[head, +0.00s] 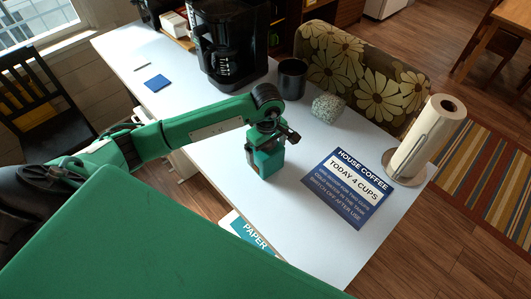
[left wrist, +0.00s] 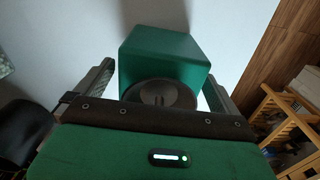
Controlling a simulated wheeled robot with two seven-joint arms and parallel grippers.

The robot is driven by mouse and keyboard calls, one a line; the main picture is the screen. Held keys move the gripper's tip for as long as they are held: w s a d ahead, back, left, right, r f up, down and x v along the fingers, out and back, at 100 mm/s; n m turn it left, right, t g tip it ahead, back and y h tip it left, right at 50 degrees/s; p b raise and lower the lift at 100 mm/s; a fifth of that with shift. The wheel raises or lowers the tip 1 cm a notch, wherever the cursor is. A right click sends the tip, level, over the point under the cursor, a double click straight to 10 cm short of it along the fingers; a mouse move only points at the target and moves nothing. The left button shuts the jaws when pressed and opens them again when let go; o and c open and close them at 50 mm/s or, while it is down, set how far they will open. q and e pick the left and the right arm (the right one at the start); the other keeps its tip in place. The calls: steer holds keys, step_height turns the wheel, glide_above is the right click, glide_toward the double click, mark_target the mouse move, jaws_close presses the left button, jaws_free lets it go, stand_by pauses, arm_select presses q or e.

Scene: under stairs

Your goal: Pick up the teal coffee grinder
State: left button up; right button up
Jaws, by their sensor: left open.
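The teal coffee grinder (head: 270,164) is a small green block at the near edge of the white table, left of the blue sign. In the head view my arm's end partly covers its top. My left gripper (head: 266,131) is at the grinder, its fingers hard to make out there. In the left wrist view the grinder (left wrist: 172,52) shows as a green box with a dark round part, between the two spread fingers of the open left gripper (left wrist: 155,85). Whether the fingers touch it cannot be told. My right gripper is not in view.
On the white table (head: 205,165) are a blue sign (head: 348,186), a paper towel roll (head: 428,140), a speckled stone (head: 328,108), a dark mug (head: 292,78), a black coffee machine (head: 228,45) and a blue square (head: 157,83). A flowered chair (head: 360,65) stands behind.

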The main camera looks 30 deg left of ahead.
arm_select(q)
steer(key=shift+c, duration=0.4)
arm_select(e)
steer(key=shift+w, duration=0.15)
arm_select(q)
steer(key=c, duration=1.1)
steer(key=shift+c, duration=0.5)
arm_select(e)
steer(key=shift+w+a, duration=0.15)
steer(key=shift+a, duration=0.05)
arm_select(q)
steer(key=shift+r, duration=0.15)
steer(key=shift+w+r+b, duration=0.1)
steer(key=shift+r+b, duration=0.2)
steer(key=shift+r, duration=0.2)
step_height(320, 180, up, 19)
steer(key=b, duration=0.5)
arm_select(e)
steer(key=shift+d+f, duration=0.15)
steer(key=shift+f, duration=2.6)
arm_select(q)
steer(key=shift+f, duration=0.1)
